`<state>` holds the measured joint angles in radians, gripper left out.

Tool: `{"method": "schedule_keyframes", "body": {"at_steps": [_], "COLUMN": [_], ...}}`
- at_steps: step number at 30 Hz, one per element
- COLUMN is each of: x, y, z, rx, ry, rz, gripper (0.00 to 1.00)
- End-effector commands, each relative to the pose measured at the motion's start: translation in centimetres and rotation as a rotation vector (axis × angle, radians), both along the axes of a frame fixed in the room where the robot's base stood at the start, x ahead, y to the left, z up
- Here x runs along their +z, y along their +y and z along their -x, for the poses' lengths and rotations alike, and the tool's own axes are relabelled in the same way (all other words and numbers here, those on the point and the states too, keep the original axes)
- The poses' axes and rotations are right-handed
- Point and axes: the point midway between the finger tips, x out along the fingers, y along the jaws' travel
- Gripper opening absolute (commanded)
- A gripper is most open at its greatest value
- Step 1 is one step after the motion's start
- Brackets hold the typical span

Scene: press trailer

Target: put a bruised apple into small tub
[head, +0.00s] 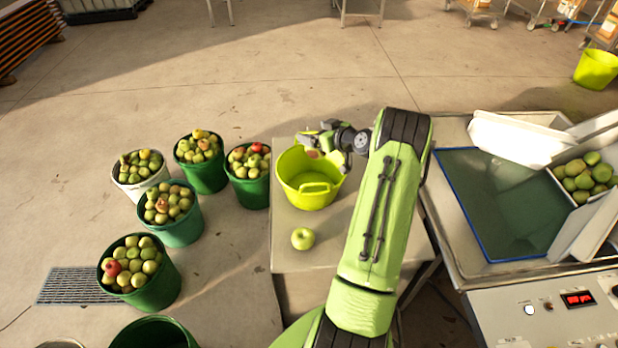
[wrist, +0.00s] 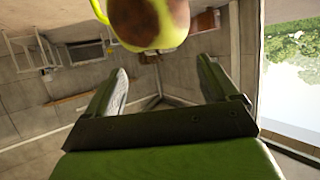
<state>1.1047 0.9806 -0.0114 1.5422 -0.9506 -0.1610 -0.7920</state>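The small tub (head: 309,197) is bright yellow-green and stands on a grey table (head: 290,256). My gripper (head: 322,150) is at the tub's far rim. In the wrist view its two fingers (wrist: 163,75) are spread apart, with a clear gap between them. A yellow-green apple with large brown bruises (wrist: 148,22) shows beyond the fingertips, cut off by the top edge. In the head view a small brownish patch of it (head: 313,154) shows by the tub's far rim. I cannot tell whether it touches the tub. A plain green apple (head: 303,238) lies on the table in front of the tub.
Several buckets full of apples (head: 172,212) stand on the floor to the left. A water basin with a blue edge (head: 503,205) and a white chute with apples (head: 584,178) are on the right. A control panel (head: 548,306) is at the lower right.

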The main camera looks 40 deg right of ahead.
Motion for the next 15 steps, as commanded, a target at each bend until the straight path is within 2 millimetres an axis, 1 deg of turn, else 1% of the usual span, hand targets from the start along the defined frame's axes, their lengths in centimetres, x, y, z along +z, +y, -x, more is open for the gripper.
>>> {"method": "schedule_keyframes", "body": {"at_steps": [1, 2, 8, 10, 13, 15], "x": [0.0, 0.0, 0.0, 0.1, 0.6, 1.3], "y": [0.0, 0.0, 0.0, 0.0, 0.0, 0.1], "z": [0.0, 0.0, 0.0, 0.4, 1.8, 3.4], "rx": [0.0, 0.0, 0.0, -0.001, -0.004, -0.005], "ry": [0.0, 0.0, 0.002, 0.002, 0.003, 0.002], "rz": [0.0, 0.0, -0.001, -0.001, -0.001, -0.001], "gripper": [0.95, 1.0, 1.0, 1.0, 1.0, 1.0]}}
